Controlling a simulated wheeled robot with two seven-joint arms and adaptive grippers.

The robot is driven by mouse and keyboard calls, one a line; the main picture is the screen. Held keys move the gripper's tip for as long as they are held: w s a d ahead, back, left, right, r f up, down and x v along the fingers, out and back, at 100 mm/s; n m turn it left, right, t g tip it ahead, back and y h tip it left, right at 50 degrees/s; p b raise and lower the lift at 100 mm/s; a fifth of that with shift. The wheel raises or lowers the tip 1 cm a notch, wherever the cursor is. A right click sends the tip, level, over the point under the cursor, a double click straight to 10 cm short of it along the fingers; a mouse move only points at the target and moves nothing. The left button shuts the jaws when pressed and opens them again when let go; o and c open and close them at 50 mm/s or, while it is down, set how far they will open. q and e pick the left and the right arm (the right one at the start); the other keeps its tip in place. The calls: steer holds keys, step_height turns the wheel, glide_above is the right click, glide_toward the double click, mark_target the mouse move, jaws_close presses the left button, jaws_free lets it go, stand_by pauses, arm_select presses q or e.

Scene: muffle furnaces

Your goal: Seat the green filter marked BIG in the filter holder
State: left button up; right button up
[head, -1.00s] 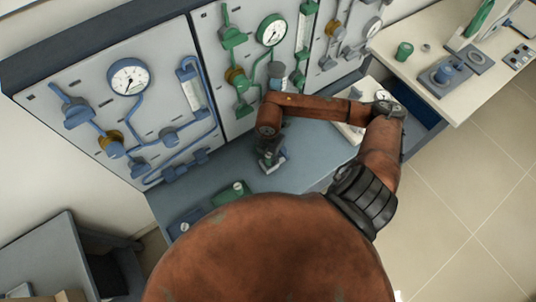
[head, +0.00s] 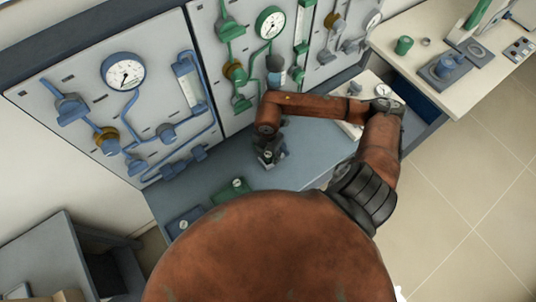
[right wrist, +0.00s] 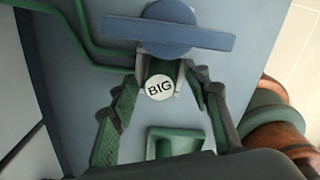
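My right gripper (right wrist: 161,75) is shut on the green filter (right wrist: 158,69), whose round white end reads BIG in the right wrist view. In the head view the right gripper (head: 268,156) hangs in front of the green panel section, over the blue-grey bench; the filter there is too small to make out clearly. A blue round part with a long bar (right wrist: 168,36) lies just beyond the fingertips in the wrist view. I cannot tell for certain which part is the filter holder. My left gripper is not in view.
A green tray-like block (head: 232,189) and a blue one (head: 186,220) sit on the bench (head: 200,184). Panels with gauges (head: 123,75) and pipes stand behind. A pale table (head: 425,75) with equipment is at the right. My arm covers the lower middle.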

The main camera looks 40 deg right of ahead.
step_height(320, 180, up, 12)
stand_by(0.7)
stand_by(0.5)
